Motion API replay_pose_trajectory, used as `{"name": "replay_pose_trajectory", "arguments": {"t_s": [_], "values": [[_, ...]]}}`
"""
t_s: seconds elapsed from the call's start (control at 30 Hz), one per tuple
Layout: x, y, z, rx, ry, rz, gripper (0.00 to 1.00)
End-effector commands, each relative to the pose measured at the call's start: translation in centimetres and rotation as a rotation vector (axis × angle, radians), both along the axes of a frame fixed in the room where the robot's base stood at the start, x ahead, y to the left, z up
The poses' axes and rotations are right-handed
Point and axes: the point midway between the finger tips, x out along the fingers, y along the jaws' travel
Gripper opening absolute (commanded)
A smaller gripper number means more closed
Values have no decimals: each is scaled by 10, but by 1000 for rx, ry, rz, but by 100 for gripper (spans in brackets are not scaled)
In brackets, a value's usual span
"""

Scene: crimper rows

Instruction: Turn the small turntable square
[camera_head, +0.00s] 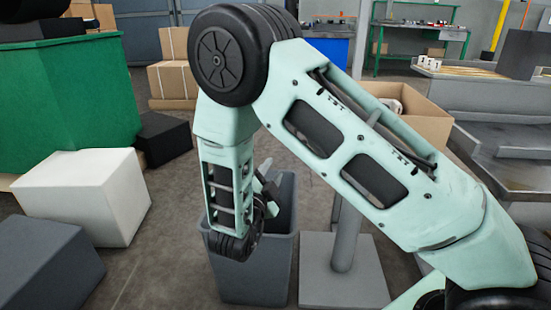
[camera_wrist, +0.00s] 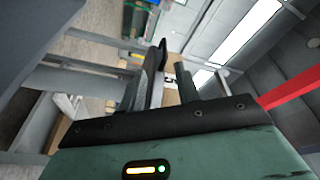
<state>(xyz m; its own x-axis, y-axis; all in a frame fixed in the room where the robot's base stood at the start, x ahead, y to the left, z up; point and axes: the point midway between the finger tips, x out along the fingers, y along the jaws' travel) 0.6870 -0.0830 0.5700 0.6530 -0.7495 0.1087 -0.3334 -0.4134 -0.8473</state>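I cannot make out the small turntable in either view. My gripper (camera_wrist: 168,62) shows in the wrist view as two dark fingers standing apart with a gap between them. Nothing is held in the gap. Beyond the fingers, the wrist view shows a tilted scene with a numbered card and a wooden-coloured surface. In the head view my mint-green arm is folded across the middle and hides much of the scene behind it. The gripper is mostly hidden behind the wrist there.
A grey bin (camera_head: 258,278) stands just below my wrist, beside a grey pedestal base (camera_head: 343,280). A white box (camera_head: 85,197), a dark grey box (camera_head: 45,265) and a green cabinet (camera_head: 70,100) are at left. A cardboard box (camera_head: 425,118) and metal counters (camera_head: 515,140) are at right.

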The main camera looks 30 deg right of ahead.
Motion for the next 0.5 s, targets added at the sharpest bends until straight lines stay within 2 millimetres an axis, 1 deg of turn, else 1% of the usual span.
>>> {"name": "replay_pose_trajectory", "arguments": {"t_s": [0.03, 0.13, 0.23, 0.37, 0.5], "values": [[-4, -3, -8, -31, -31, -23, 33], [-8, -8, -5, -63, -70, -48, 33], [-5, -13, -2, -70, -80, -56, 33], [6, -27, 1, -69, -79, -56, 33], [23, -49, 6, -67, -79, -57, 33]]}}
